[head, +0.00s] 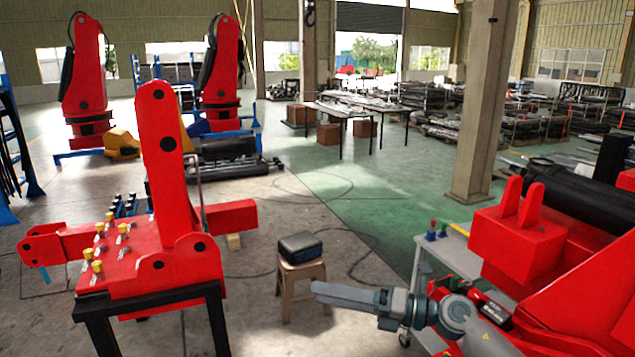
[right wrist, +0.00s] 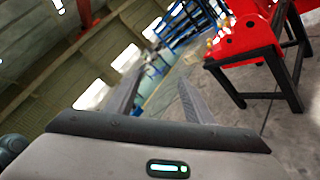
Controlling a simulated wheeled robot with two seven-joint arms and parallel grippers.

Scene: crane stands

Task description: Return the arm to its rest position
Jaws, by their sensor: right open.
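My right arm comes in from the lower right in the head view. Its gripper (head: 320,292) points left and is in the air beside a small stool. In the right wrist view its two dark fingers stand apart and the gripper (right wrist: 162,80) is open, with nothing between them. The view is tilted, with the hall beyond the fingers. My left arm and gripper are not in view.
A red crane part with yellow-capped levers (head: 105,262) rests on a black stand (head: 150,311) at left. A dark case (head: 300,247) sits on a stool (head: 302,272). Red machinery (head: 515,245) and a grey cart (head: 455,262) are at right. Open floor lies behind.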

